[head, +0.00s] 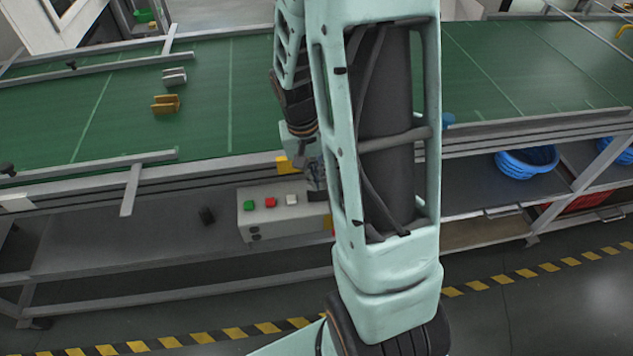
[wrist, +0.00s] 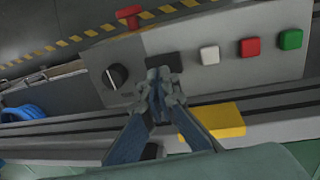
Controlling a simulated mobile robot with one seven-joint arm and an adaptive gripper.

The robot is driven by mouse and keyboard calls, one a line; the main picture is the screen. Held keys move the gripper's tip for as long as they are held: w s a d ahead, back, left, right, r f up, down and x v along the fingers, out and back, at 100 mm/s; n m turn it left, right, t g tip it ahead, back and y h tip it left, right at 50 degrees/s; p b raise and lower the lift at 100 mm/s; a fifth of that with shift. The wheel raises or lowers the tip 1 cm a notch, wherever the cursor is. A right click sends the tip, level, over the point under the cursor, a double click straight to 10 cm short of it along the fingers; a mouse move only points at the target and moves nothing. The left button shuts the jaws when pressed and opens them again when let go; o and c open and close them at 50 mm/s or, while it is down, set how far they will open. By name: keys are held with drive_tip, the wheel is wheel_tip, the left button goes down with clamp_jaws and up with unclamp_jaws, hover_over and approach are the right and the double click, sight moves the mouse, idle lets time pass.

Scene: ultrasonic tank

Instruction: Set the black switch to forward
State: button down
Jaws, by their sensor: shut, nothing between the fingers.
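A grey control box (head: 248,222) is mounted at the front side of the conveyor; it also shows in the wrist view (wrist: 285,62). In the wrist view the black switch (wrist: 115,76) is a round knob with a pale pointer mark on the box's face. In the head view my arm hides the knob. My gripper (wrist: 158,82) is shut and empty in front of the box, to the right of the knob and apart from it. Its tips partly cover a black rectangular patch (wrist: 165,61). In the head view my gripper (head: 316,178) is partly behind my arm.
White (wrist: 210,55), red (wrist: 250,47) and green (wrist: 290,39) buttons sit on the box, right of my gripper in the wrist view. A red part (wrist: 128,14) sticks out beyond the box edge. The green conveyor (head: 130,110) and its rails lie behind.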

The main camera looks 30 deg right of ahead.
sight(323, 193)
wheel_tip(323, 193, up, 12)
drive_tip(key=d, duration=0.1)
drive_tip(key=shift+s+d+f, duration=0.2)
drive_tip(key=shift+f, duration=0.05)
idle(0.4)
